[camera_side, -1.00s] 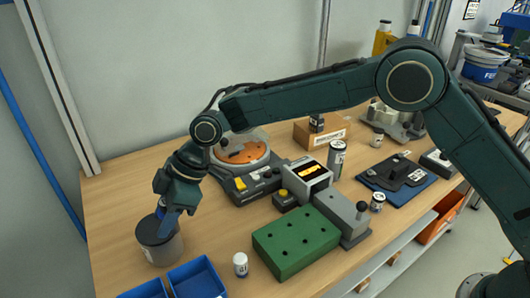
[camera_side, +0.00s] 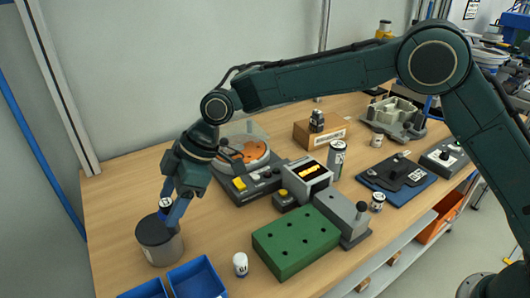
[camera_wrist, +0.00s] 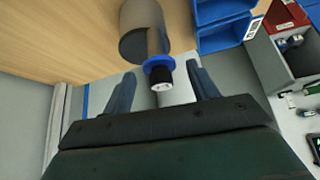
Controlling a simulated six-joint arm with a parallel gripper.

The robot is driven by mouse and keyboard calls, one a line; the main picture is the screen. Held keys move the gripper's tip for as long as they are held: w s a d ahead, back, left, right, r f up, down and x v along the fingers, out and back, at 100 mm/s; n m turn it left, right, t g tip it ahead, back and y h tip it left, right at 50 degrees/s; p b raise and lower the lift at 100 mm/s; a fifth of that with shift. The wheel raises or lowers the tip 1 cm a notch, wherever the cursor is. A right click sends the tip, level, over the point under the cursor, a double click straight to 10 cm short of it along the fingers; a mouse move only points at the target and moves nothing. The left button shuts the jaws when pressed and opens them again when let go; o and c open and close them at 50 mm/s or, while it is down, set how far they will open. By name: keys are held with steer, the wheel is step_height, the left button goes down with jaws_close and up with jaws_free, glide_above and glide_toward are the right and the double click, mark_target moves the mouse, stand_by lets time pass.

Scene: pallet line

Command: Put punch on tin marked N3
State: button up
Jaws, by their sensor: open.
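The punch (camera_side: 166,204), with a dark and white top and a blue collar, stands on the dark lid of a grey tin (camera_side: 163,250). In the wrist view the punch (camera_wrist: 159,72) shows its black end and blue collar, with the tin (camera_wrist: 136,20) beyond it. A pale label shows on the tin's side, but its marking is too small to read. My gripper (camera_side: 172,212) is open beside the punch, its fingers close to it in the side view. In the wrist view, gaps show between the punch and both fingers of my gripper (camera_wrist: 161,88).
A small white canister (camera_side: 240,264) and a green block with holes (camera_side: 296,242) are farther right. A device with an orange disc (camera_side: 243,152) stands behind.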

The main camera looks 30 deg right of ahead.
steer(key=v, duration=0.8)
stand_by(0.4)
steer(key=s+d+r+m+t+h, duration=0.15)
steer(key=s+d+r+m, duration=0.3)
steer(key=d, duration=0.55)
steer(key=s+d+r+m+t+h, duration=0.1)
steer(key=s+d+r+m+t, duration=0.15)
steer(key=s+d+r, duration=0.55)
steer(key=s+d+f+m+h, duration=0.2)
steer(key=s+d+f+m, duration=0.1)
steer(key=s+d, duration=0.5)
steer(key=s+d+f+m+h, duration=0.2)
steer(key=s+d+f+m, duration=0.2)
steer(key=s+d, duration=0.5)
steer(key=shift+s+d+f+m+t, duration=0.2)
steer(key=shift+s+f+m+t, duration=0.15)
steer(key=shift+m, duration=0.75)
